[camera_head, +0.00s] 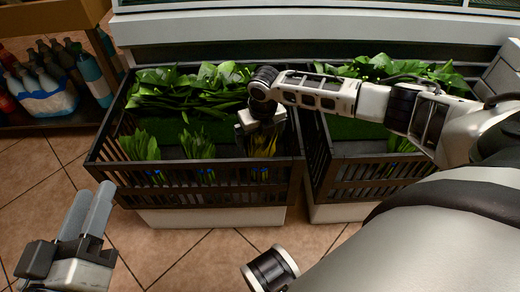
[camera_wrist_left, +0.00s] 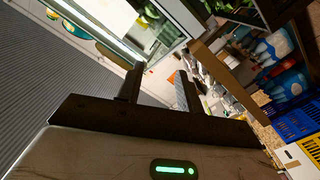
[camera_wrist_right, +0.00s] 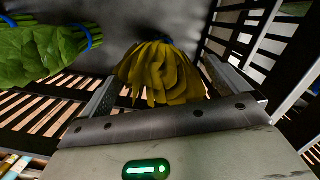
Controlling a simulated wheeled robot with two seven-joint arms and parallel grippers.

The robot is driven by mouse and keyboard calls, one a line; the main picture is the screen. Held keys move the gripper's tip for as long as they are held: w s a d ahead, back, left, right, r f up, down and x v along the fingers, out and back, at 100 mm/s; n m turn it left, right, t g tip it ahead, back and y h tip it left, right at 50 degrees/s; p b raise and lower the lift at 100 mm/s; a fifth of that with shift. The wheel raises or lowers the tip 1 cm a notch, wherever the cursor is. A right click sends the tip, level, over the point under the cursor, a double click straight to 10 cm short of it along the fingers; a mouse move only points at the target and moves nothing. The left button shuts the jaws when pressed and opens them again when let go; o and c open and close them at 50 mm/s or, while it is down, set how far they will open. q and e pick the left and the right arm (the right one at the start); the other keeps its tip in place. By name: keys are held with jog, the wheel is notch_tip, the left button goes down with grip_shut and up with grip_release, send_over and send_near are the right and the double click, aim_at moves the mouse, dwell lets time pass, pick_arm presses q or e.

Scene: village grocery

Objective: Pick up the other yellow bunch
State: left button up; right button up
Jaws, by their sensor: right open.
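A yellow bunch (camera_head: 264,147) stands in the front right part of the left black crate (camera_head: 225,165). In the right wrist view the yellow bunch (camera_wrist_right: 160,72) fans its leaves toward the camera, between and just ahead of the fingers. My right gripper (camera_wrist_right: 166,88) is open, with one finger on each side of the bunch and not closed on it. In the head view my right gripper (camera_head: 260,130) points down over the bunch and partly hides it. My left gripper (camera_head: 92,205) is open and empty, over the floor at lower left; its parted fingers show in the left wrist view (camera_wrist_left: 156,85).
Green bunches (camera_head: 139,146) (camera_head: 197,146) with blue bands stand left of the yellow one. Leafy greens (camera_head: 190,90) fill the crate's back. Slatted crate walls rise close beside my right gripper. A second crate (camera_head: 365,170) stands at right. Floor in front is open.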

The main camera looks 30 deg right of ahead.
jog(key=shift+w+f, duration=0.15)
jog(key=shift+f, duration=0.75)
pick_arm(q)
jog(key=shift+w+a+r+m+t+h, duration=0.15)
jog(key=shift+w+r+m+t, duration=0.15)
jog(key=shift+r, duration=0.2)
jog(key=shift+w+a+r+m+t+h, duration=0.15)
jog(key=shift+w+r+m+t, duration=0.15)
jog(key=shift+r, duration=0.15)
pick_arm(e)
jog(key=shift+r, duration=0.15)
jog(key=c, duration=1.3)
